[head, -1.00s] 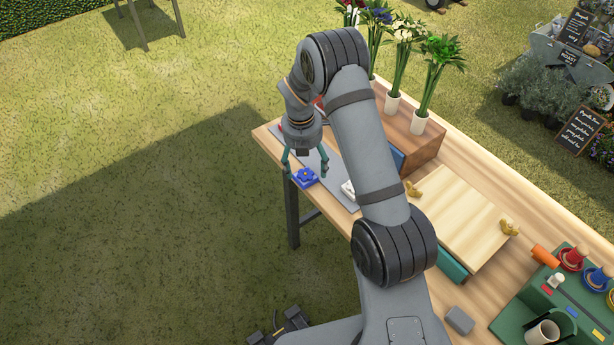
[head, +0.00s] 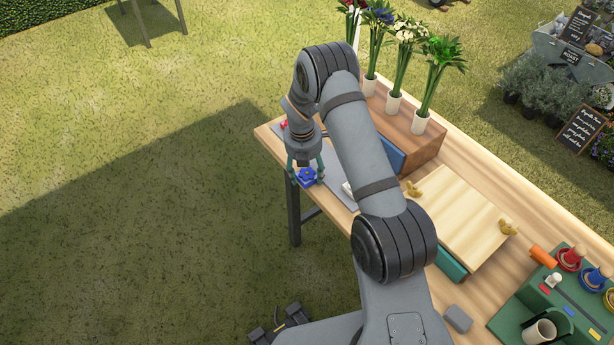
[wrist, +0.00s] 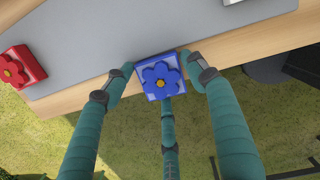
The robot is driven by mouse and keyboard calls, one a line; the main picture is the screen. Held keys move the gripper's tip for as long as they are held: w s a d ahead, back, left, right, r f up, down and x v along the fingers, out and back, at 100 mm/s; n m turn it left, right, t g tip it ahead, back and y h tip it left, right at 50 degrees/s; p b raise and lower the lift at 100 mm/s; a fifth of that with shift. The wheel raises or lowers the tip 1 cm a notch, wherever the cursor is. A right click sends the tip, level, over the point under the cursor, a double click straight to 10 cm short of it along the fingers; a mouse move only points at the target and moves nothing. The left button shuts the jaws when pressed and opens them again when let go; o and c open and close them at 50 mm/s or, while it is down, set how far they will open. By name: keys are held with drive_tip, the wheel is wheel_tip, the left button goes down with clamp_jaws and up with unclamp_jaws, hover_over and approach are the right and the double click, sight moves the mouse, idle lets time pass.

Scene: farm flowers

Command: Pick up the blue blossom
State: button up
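The blue blossom (wrist: 161,77) is a blue square block with a raised flower and an orange centre. It lies at the front edge of the grey mat on the table, and it also shows in the head view (head: 307,175). My gripper (wrist: 157,76) is lowered over it, with teal fingers spread on both sides of the block. In the wrist view a gap shows beside the left finger, and the right fingertip is close to the block. A third teal finger part shows below the block. In the head view my gripper (head: 306,177) is around the blossom.
A red flower block (wrist: 19,67) lies left on the grey mat (wrist: 120,35). A white block (head: 348,188) is partly hidden by my arm. Vases of flowers (head: 394,104) stand on a wooden box behind. A wooden board (head: 460,215) lies to the right.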

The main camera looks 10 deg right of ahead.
drive_tip(key=c, duration=0.6)
drive_tip(key=shift+c, duration=0.6)
